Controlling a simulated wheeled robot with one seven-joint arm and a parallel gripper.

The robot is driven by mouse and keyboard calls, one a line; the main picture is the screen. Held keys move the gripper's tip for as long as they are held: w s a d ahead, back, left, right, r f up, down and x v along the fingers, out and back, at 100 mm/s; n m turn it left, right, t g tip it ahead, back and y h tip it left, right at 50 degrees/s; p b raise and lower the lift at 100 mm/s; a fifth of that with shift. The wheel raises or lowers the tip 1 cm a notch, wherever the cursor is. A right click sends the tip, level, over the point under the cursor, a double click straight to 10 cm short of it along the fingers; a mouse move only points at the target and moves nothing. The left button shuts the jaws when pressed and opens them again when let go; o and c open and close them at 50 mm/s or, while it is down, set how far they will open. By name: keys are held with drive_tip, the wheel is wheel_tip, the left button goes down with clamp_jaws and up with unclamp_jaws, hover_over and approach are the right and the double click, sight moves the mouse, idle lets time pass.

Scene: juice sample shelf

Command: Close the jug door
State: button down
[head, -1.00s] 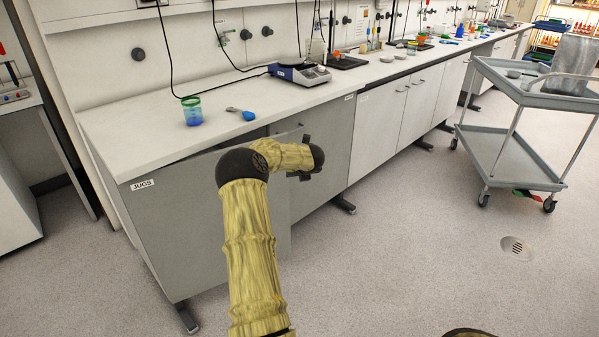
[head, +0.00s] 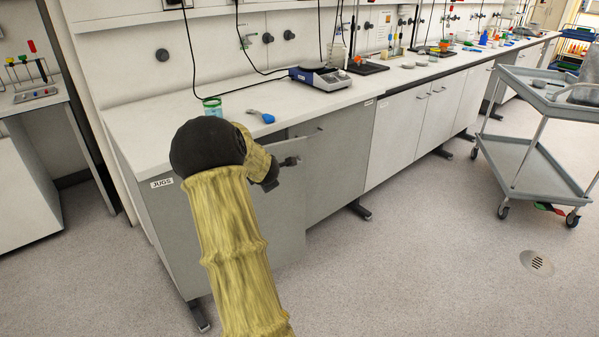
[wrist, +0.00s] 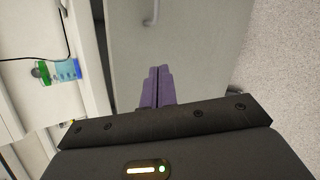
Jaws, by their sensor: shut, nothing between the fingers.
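The jug door (head: 285,225) is a grey panel on the front of the cabinet under the bench, right of the JUGS label (head: 162,183). It stands ajar, with a dark gap along its top and its free edge out from the cabinet front. My gripper (head: 292,161) is in front of the door near its upper free edge, partly hidden by my arm. In the wrist view, the purple fingers (wrist: 157,75) are together and empty, pointing at a grey panel (wrist: 195,40) with a handle (wrist: 152,14). I cannot tell whether they touch it.
On the bench stand a green-lidded jar (head: 212,106), a blue scoop (head: 262,117) and a balance (head: 320,78). A grey cart (head: 525,165) stands at the right. The floor (head: 420,260) between the cabinets and cart is clear, with a drain (head: 537,263).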

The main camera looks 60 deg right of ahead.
drive_tip(key=s+a+m+g+y, duration=0.3)
drive_tip(key=a+m, duration=0.6)
drive_tip(key=a, duration=1.9)
drive_tip(key=s+a+f+m+g+y, duration=0.1)
drive_tip(key=s+a+m+y, duration=0.1)
drive_tip(key=s+a, duration=0.5)
drive_tip(key=s+a+f+m+g+y, duration=0.1)
drive_tip(key=s+a+m+y, duration=0.1)
drive_tip(key=s+a, duration=0.5)
drive_tip(key=a+m, duration=0.1)
drive_tip(key=a, duration=0.3)
drive_tip(key=shift+a+f, duration=0.2)
drive_tip(key=shift+a, duration=0.15)
drive_tip(key=shift+w, duration=0.1)
